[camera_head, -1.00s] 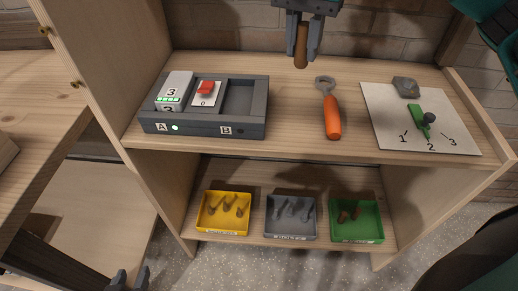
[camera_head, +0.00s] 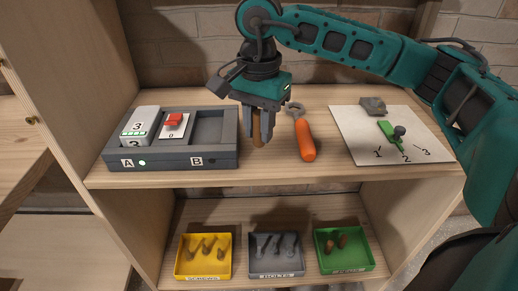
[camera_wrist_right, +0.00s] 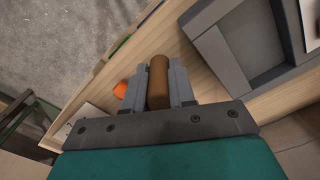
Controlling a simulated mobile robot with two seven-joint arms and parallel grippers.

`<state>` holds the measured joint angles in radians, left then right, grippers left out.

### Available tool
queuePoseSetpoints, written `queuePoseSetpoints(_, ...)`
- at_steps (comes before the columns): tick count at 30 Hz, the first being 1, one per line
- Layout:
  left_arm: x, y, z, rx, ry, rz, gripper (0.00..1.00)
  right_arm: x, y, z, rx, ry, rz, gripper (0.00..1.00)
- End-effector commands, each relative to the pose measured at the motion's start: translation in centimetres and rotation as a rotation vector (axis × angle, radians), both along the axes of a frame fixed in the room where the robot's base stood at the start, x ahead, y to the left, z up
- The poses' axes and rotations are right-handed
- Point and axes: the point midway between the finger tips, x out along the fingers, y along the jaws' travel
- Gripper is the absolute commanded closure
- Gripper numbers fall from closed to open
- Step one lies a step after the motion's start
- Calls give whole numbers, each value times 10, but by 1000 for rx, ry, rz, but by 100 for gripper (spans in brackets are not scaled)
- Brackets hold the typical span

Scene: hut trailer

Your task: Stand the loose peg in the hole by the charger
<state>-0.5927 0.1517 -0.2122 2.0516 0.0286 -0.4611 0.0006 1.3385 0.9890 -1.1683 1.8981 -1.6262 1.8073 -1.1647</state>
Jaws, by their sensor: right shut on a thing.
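My right gripper (camera_head: 258,135) is shut on a brown peg (camera_head: 257,128), held upright over the shelf beside the charger's right end. The peg also shows between the fingers in the right wrist view (camera_wrist_right: 158,82). I cannot tell whether its lower end touches the shelf. The dark grey charger (camera_head: 195,162) stands at the left of the upper shelf; a block marked 3 (camera_head: 140,125) is in its left bay, and its right bay is empty. It also shows in the right wrist view (camera_wrist_right: 215,50). I see no hole; the gripper or peg may hide it. My left gripper is out of view.
An orange-handled tool (camera_head: 305,142) lies just right of the gripper. A white numbered board (camera_head: 350,135) with a green lever (camera_head: 388,131) lies farther right. Below are yellow (camera_head: 203,276), grey (camera_head: 277,273) and green (camera_head: 346,268) trays holding small parts.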

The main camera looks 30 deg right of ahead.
Motion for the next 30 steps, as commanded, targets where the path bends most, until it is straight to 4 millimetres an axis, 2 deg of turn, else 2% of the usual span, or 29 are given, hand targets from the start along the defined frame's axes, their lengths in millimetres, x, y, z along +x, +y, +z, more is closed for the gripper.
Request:
queuePoseSetpoints(5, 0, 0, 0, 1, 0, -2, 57, 0, 0, -12, 0, 0, 0, 100)
queuePoseSetpoints(13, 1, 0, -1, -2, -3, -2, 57, 0, 0, -49, -1, 2, 0, 100)
queuePoseSetpoints(25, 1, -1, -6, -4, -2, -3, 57, 0, 0, -55, -1, 0, 0, 100)
queuePoseSetpoints(26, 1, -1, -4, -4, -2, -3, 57, 0, 0, -53, 0, -1, 0, 73)
queuePoseSetpoints(30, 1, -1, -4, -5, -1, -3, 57, 0, 0, -53, -1, 0, 0, 59)
